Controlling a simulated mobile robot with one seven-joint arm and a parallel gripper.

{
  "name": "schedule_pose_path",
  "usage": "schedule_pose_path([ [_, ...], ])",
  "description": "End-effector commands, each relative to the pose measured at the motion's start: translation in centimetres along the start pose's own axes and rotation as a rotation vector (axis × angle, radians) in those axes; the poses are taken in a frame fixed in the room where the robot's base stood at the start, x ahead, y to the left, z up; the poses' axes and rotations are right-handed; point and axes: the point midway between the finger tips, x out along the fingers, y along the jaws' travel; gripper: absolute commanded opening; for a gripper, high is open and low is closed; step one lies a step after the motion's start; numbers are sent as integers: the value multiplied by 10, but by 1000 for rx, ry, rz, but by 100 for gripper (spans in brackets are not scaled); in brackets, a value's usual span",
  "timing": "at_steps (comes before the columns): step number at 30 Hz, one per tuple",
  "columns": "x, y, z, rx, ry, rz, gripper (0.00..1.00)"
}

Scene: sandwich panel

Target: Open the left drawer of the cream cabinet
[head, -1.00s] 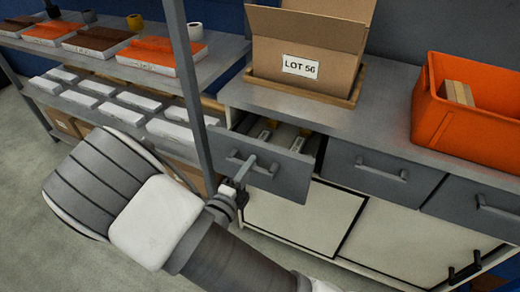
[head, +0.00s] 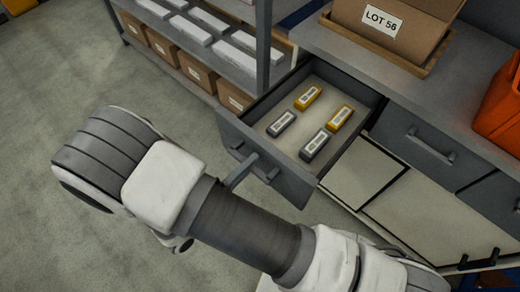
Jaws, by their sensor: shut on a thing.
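The cream cabinet (head: 352,174) has a grey top and grey drawer fronts. Its left drawer (head: 229,131) is pulled well out, with its interior open to view. Inside lie two grey and two yellow labelled blocks, such as a grey block (head: 316,146) and a yellow block (head: 308,96), apart from one another. My gripper (head: 244,167) is at the drawer's front, shut on the bar handle (head: 269,176). My arm hides part of the gripper and the area below the drawer.
A cardboard box (head: 385,22) labelled LOT 56 stands in a wooden tray on the cabinet top. An orange bin (head: 503,108) is at right. The middle drawer (head: 425,146) is shut. A shelf rack (head: 262,50) stands close left of the drawer. Grey floor (head: 60,85) is clear at left.

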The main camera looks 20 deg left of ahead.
Motion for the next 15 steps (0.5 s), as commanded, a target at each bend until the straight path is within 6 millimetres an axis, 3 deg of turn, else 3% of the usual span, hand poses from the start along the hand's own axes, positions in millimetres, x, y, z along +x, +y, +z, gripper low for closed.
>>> schedule_pose_path([
  [15,-9,0,0,-1,1,0,0],
])
